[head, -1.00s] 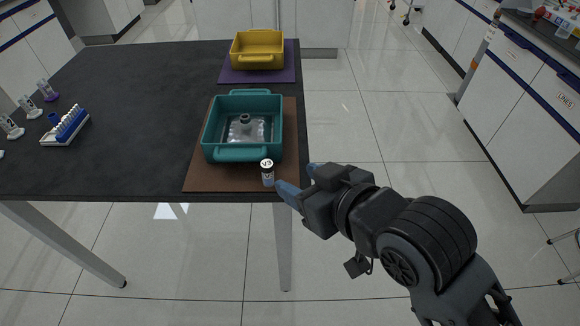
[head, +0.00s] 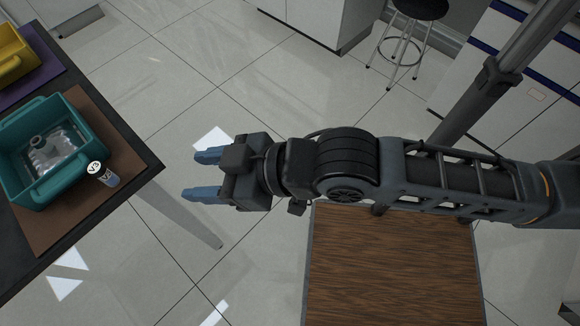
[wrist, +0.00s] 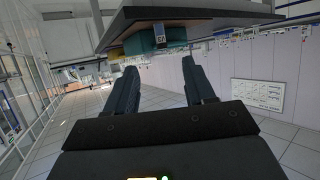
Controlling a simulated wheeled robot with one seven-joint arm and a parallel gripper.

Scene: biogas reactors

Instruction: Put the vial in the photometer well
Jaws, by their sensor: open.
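A small vial (head: 103,175) with a white label and a light cap marked V3 stands on the brown mat (head: 62,215), close beside the teal bin. It also shows in the wrist view (wrist: 159,36), near the table edge at the top. My gripper (head: 197,175) is open and empty, off the table's edge, with its fingers pointing left toward the vial and a clear gap between them. In the wrist view my gripper (wrist: 160,68) shows its two fingers apart with nothing between. I cannot make out a photometer or its well.
The teal bin (head: 92,118) holds a clear item with a grey neck. A yellow bin (head: 15,60) stands on a purple mat (head: 45,72). A brown wooden surface (head: 395,270) lies below my arm. A stool (head: 415,12) stands at the back. The floor beside the table is clear.

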